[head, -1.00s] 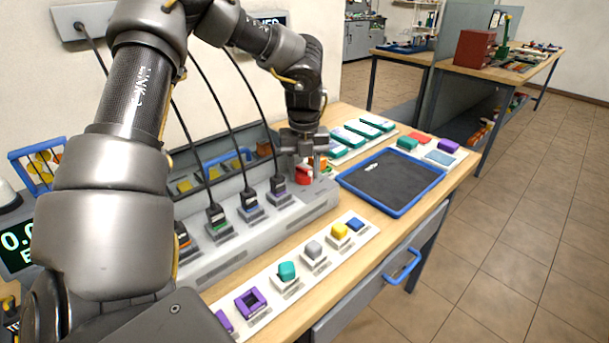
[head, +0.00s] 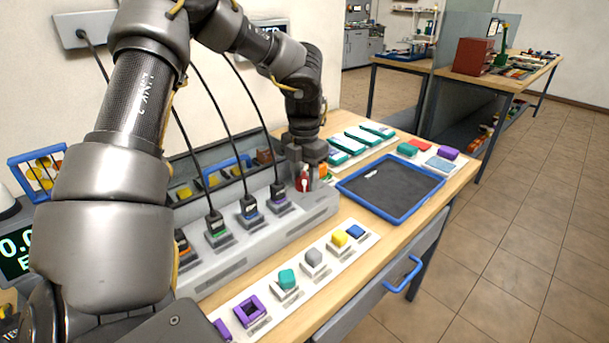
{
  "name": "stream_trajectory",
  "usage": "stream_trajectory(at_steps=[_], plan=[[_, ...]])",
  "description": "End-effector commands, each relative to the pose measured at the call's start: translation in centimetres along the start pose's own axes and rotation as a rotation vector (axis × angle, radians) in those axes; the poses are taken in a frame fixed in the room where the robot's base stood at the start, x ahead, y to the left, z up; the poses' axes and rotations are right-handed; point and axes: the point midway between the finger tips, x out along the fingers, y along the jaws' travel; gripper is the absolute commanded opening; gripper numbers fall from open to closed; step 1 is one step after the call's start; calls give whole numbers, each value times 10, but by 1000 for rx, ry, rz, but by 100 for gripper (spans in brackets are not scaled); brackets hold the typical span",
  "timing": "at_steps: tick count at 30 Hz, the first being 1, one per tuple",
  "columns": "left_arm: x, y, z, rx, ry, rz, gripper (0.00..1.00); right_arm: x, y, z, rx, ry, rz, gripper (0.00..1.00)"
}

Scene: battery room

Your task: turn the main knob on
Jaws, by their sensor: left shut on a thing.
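The main knob (head: 303,180) is red with a pale mark and sits at the right end of the grey power strip (head: 325,207). My left gripper (head: 304,176) points down over the knob and is shut on it. Its fingers hide part of the knob, and I cannot tell the knob's exact angle. My right gripper is not in view.
Black plugs (head: 248,205) with cables stand in the strip left of the knob. A blue-rimmed tray (head: 398,211) lies to the right. A white strip with coloured blocks (head: 287,279) lies in front. Teal-and-white items (head: 345,144) lie behind the tray.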

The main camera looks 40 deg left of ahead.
Motion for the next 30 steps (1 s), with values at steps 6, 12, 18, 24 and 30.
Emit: stream_trajectory(at_steps=[6,12,18,24,30], plan=[[0,0,0,78,0,0,19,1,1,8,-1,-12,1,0],[0,0,0,109,-1,0,19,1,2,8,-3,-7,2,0],[0,0,0,115,0,0,20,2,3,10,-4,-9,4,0],[0,0,0,115,0,0,19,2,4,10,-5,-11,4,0],[0,0,0,114,0,0,64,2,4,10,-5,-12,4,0]])
